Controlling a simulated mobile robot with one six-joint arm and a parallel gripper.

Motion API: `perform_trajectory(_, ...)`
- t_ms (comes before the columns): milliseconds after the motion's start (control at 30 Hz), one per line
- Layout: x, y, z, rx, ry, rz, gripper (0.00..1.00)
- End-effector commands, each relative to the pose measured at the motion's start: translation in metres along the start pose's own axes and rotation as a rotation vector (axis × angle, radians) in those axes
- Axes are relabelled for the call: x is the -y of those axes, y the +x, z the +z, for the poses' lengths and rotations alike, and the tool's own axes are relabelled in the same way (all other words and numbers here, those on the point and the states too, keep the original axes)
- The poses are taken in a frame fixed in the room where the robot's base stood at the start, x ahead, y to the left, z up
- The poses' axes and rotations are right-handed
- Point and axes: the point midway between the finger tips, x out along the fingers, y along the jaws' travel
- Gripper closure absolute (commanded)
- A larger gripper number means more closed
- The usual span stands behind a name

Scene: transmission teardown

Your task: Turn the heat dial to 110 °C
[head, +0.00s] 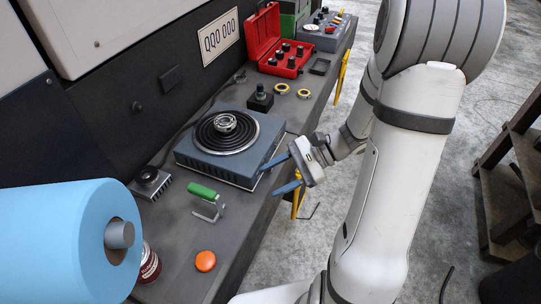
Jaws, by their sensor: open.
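A blue-grey hot plate (224,152) with a black coil sits on the bench, a metal ring (225,122) at the coil's centre. A small ribbed box with a round black knob (148,176) stands at its near left; it may be the heat dial. Another small black box with a knob (260,92) stands behind the hot plate. No dial marks or temperature numbers are readable. My gripper (269,182) is open and empty, its two blue fingers pointing left at the bench's right edge, just right of the hot plate. It appears apart from both knobs.
A green-handled tool (202,191), an orange disc (205,261), a dark red can (150,264) and a large blue roll (60,240) are at the near end. Two yellow rings (304,94) and an open red case (280,50) lie farther back. A dark machine wall bounds the left.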

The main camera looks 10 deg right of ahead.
Motion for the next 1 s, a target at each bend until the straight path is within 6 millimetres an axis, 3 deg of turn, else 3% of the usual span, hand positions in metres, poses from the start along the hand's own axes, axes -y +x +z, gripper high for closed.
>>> perform_trajectory(33, 0.0, 0.006, -0.034, 0.055, 0.086, -0.088, 0.49)
perform_trajectory(200, 0.015, -0.003, -0.107, 0.208, 0.31, -0.391, 0.49)
perform_trajectory(400, 0.018, -0.02, -0.169, 0.305, 0.461, -0.637, 0.49)
perform_trajectory(500, 0.018, -0.025, -0.183, 0.324, 0.493, -0.696, 0.49)
perform_trajectory(633, 0.023, -0.022, -0.187, 0.332, 0.504, -0.719, 0.49)
perform_trajectory(1000, 0.06, 0.017, -0.18, 0.33, 0.502, -0.715, 0.49)
